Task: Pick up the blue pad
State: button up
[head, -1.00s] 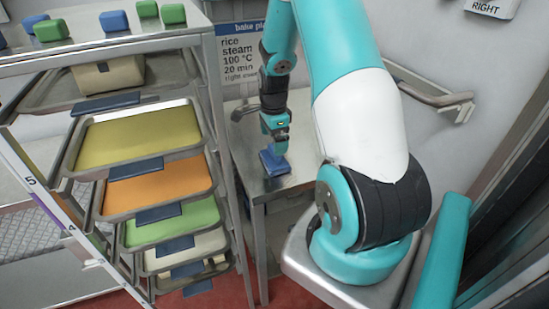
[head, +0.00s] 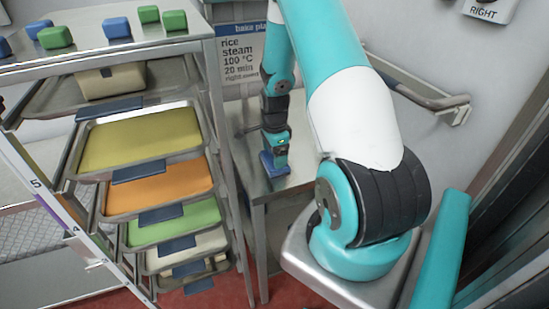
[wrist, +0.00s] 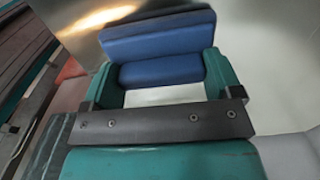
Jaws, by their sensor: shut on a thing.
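The blue pad (head: 274,163) is on the small metal side table (head: 300,178), under my gripper (head: 277,150). In the wrist view the blue pad (wrist: 160,50) has a raised ridge, and the two teal fingers of my gripper (wrist: 162,70) stand on either side of that ridge, closed on it. In the head view the fingers partly hide the pad. I cannot tell whether the pad is touching the table or just above it.
To the left stands a rack (head: 222,150) with several trays, among them a yellow one (head: 140,138) and an orange one (head: 160,188). Blue and green blocks (head: 117,28) lie on its top. A wall rail (head: 415,92) is at the right.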

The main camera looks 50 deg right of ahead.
notch_tip(320, 180, up, 20)
jog(key=b, duration=0.2)
dwell(0.4)
jog(key=shift+o, duration=0.7)
jog(key=shift+c, duration=0.2)
jog(key=shift+s, duration=0.1)
